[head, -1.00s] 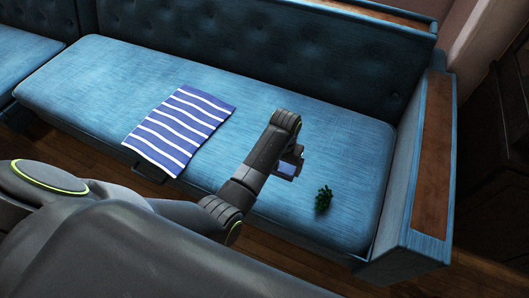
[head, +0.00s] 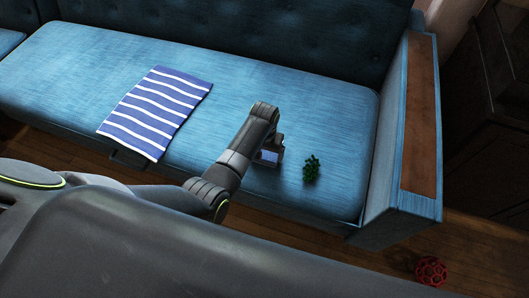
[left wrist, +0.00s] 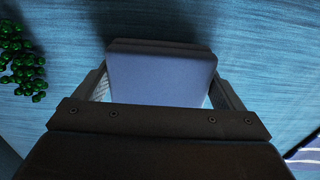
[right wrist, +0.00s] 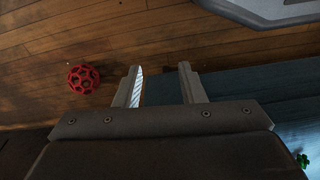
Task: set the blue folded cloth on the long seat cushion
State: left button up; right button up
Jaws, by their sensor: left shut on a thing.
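The blue folded cloth (left wrist: 160,78) is a plain, small blue pad between the fingers of my left gripper (head: 268,156), which is shut on it. It shows in the head view (head: 266,157) as a small blue patch, partly hidden by the gripper. The long seat cushion (head: 235,95) is blue and spans the head view. My left gripper is low over its right front part; I cannot tell whether the cloth touches it. My right gripper (right wrist: 160,84) is open and empty over the floor and the seat's edge in the right wrist view.
A blue and white striped cloth (head: 157,110) lies flat on the cushion, left of my left gripper. A small green bumpy object (head: 311,168) sits right of the gripper. An armrest (head: 418,120) bounds the right end. A red openwork ball (head: 431,271) lies on the floor.

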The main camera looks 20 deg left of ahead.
aim_at(265, 151)
jog(key=shift+r, duration=0.15)
pick_arm(q)
jog(key=shift+f, duration=0.2)
jog(key=o, duration=1.1)
pick_arm(e)
jog(key=shift+r, duration=0.1)
pick_arm(q)
jog(key=shift+r, duration=0.2)
notch_tip(265, 151, up, 10)
jog(key=p, duration=0.3)
jog(key=shift+r+p, duration=0.1)
jog(key=shift+p, duration=0.3)
jog(key=shift+r, duration=0.85)
pick_arm(e)
jog(key=s+d+f, duration=0.2)
jog(key=s+f, duration=0.1)
jog(key=f, duration=0.7)
jog(key=shift+s+d+f+n+h, duration=0.15)
jog(key=shift+d+f+n+h, duration=0.15)
jog(key=shift+h, duration=0.1)
